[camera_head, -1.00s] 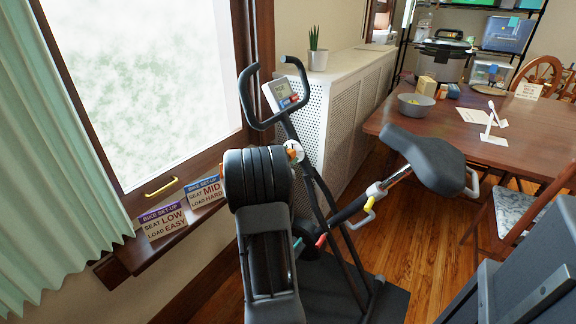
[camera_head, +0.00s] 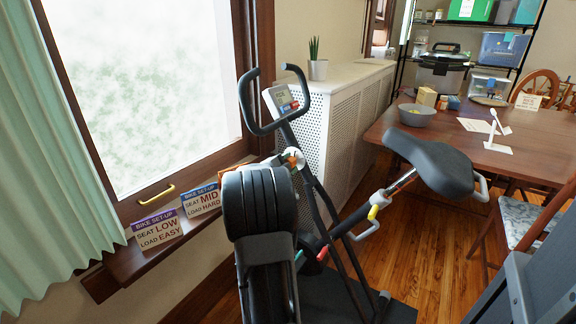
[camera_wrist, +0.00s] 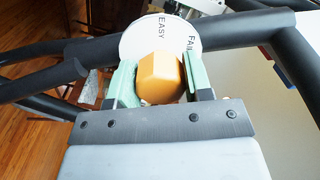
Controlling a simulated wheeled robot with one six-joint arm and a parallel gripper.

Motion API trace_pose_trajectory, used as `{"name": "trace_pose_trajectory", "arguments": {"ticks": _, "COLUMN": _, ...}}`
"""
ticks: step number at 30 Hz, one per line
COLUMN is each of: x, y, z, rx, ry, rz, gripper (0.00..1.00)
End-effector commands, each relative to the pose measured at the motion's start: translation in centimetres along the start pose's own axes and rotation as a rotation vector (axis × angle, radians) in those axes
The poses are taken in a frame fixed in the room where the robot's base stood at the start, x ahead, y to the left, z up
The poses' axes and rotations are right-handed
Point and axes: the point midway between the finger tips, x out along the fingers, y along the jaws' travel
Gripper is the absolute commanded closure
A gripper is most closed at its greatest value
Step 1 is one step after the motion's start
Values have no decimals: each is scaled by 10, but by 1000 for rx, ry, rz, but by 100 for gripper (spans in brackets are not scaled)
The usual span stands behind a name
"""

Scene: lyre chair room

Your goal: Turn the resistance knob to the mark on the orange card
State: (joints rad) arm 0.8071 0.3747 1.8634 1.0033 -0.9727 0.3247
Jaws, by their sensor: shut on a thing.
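The resistance knob (camera_wrist: 161,78) is orange and sits on a white round dial (camera_wrist: 150,38) in the wrist view. The dial reads EASY and, partly cut off by the knob and finger, what looks like FAIR. My gripper (camera_wrist: 160,82) is shut on the knob, one green finger on each side.
Purple-topped (camera_head: 158,230) and blue-topped (camera_head: 202,199) cards stand on the sill, reading LOAD EASY and LOAD HARD. The bike's handlebars (camera_head: 246,104) rise beside the dial, and its saddle (camera_head: 432,160) lies right. A table (camera_head: 385,125) stands at right.

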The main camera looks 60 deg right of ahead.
Motion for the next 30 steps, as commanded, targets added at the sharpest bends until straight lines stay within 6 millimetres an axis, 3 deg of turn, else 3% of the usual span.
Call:
{"name": "trace_pose_trajectory", "arguments": {"ticks": 6, "x": 0, "y": 1, "z": 0, "rx": -1, "ry": 0, "rz": 2, "gripper": 77}}
{"name": "trace_pose_trajectory", "arguments": {"ticks": 7, "x": 0, "y": 1, "z": 0, "rx": -1, "ry": 0, "rz": 2, "gripper": 52}}
{"name": "trace_pose_trajectory", "arguments": {"ticks": 14, "x": 0, "y": 1, "z": 0, "rx": -1, "ry": 0, "rz": 1, "gripper": 30}}
{"name": "trace_pose_trajectory", "arguments": {"ticks": 23, "x": -2, "y": 0, "z": 0, "rx": -2, "ry": -1, "rz": 1, "gripper": 28}}
{"name": "trace_pose_trajectory", "arguments": {"ticks": 30, "x": -35, "y": -3, "z": -1, "rx": -1, "ry": -3, "rz": 0, "gripper": 28}}
